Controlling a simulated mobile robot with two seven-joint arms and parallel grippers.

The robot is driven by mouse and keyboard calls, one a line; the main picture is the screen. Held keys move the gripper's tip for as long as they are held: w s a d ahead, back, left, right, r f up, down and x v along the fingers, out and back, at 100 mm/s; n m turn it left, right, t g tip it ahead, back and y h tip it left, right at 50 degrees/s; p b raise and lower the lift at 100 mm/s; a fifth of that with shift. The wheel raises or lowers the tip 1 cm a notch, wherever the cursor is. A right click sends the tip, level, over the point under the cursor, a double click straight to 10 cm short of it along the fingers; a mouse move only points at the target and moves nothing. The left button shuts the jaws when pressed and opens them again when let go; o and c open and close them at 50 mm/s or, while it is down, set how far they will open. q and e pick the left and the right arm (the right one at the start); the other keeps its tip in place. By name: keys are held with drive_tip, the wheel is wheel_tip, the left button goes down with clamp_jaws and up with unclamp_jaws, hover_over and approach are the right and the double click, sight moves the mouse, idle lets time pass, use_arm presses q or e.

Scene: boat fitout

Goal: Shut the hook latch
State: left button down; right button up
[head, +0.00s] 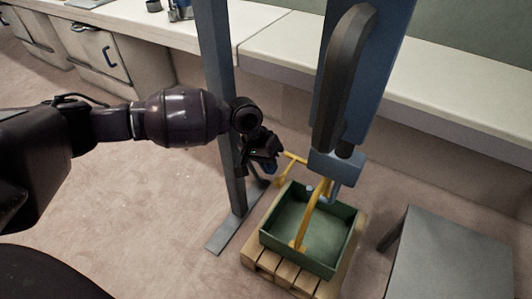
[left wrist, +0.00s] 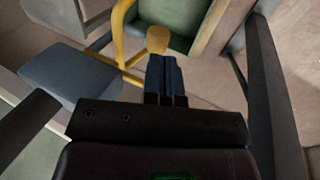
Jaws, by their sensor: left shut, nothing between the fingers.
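A yellow hook-like fitting (head: 313,212) hangs below a blue-grey block (head: 336,167), its lower end inside a green bin. A yellow arm with a tab (head: 283,180) sticks out to the left near the block. I cannot tell which yellow part is the latch. My left gripper (head: 269,165) is shut and empty, just left of this yellow arm. In the left wrist view the shut fingertips (left wrist: 164,62) are close to a rounded yellow end (left wrist: 158,39); contact cannot be told. The yellow bar (left wrist: 123,45) shows beside it. My right gripper is not in view.
The green bin (head: 346,237) sits on a wooden pallet (head: 268,267). A grey post (head: 225,110) with a floor foot stands close behind my left gripper. A grey table (head: 450,260) is at the right. White counters (head: 440,90) line the back. Floor at left is clear.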

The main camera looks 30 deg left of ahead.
sight(277, 180)
use_arm(q)
drive_tip(key=shift+b+x, duration=0.45)
drive_tip(key=shift+x, duration=1.05)
